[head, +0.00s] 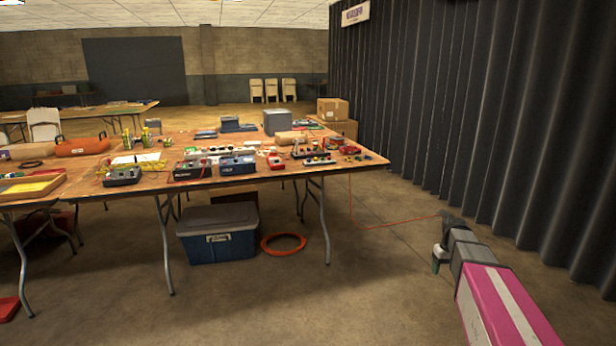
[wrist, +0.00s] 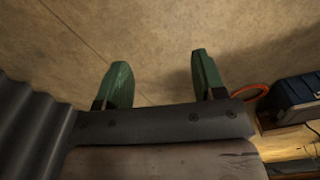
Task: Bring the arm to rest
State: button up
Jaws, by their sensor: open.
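My arm reaches in from the lower right of the head view, with a magenta link and grey joints. My gripper (head: 438,262) is at its end, low over the bare floor, to the right of the table and left of the dark curtain. In the wrist view my gripper (wrist: 164,82) shows two green fingers set well apart. It is open, with only floor visible between the fingers. Nothing is held.
A wooden folding table (head: 340,166) carries chargers, power supplies and small parts. A blue bin (head: 217,245) and an orange cable coil (head: 283,243) lie beneath it. A dark pleated curtain (head: 480,120) stands on the right. An orange cable (head: 395,224) crosses the floor near my gripper.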

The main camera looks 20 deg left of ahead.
dwell(0.4)
jog(key=s+f+m, duration=0.2)
jog(key=s, duration=0.8)
jog(key=s+f+m, duration=0.1)
jog(key=s+f, duration=0.1)
jog(key=s, duration=0.9)
jog(key=shift+s+m, duration=0.15)
jog(key=shift+m, duration=0.25)
jog(key=shift+f, duration=0.1)
